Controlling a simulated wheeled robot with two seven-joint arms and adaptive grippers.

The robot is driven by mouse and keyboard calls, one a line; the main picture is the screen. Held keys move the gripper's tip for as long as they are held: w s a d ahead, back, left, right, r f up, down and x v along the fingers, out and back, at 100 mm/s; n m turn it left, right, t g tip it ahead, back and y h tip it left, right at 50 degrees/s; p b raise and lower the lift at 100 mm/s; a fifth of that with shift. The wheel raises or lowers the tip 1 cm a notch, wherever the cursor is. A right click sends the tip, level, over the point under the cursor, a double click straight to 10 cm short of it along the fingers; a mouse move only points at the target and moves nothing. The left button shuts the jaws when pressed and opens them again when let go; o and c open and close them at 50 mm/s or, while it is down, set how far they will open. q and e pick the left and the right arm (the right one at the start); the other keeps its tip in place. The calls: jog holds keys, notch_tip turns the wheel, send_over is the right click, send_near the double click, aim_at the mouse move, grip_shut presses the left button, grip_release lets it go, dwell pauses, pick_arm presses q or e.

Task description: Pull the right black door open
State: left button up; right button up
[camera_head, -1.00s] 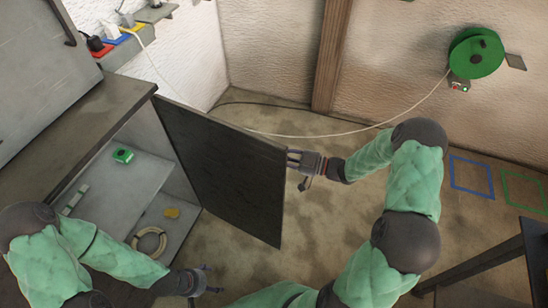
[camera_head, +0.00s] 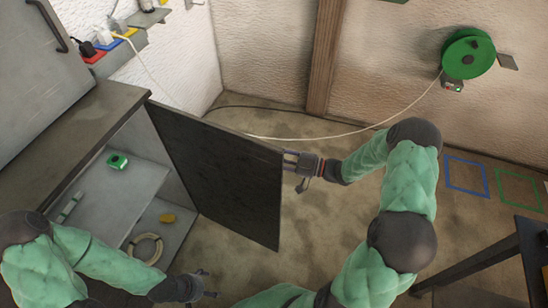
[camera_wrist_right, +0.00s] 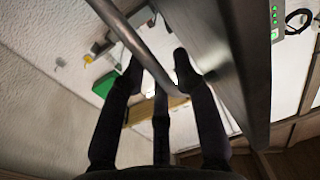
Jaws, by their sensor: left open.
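The right black door (camera_head: 220,170) stands swung well out from the cabinet in the head view, with the shelves behind it exposed. My right gripper (camera_head: 288,160) is at the door's free edge, on the outer side. In the right wrist view a metal handle bar (camera_wrist_right: 128,35) runs beside the door panel (camera_wrist_right: 235,60) and passes between the fingers (camera_wrist_right: 157,60). The fingers stand apart, with gaps beside the bar; whether one touches it I cannot tell. My left gripper (camera_head: 208,284) is open and empty, low in front of the cabinet.
The open cabinet holds a green device (camera_head: 117,161), a yellow item (camera_head: 167,217) and a cream ring (camera_head: 146,248). A green reel (camera_head: 468,55) hangs on the wall, its pale cable running behind the door. A dark table (camera_head: 520,245) stands at lower right.

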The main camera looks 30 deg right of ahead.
jog(key=v, duration=1.1)
pick_arm(q)
jog(key=shift+d, duration=0.1)
pick_arm(e)
jog(key=shift+s+d, duration=0.15)
jog(key=shift+s, duration=0.05)
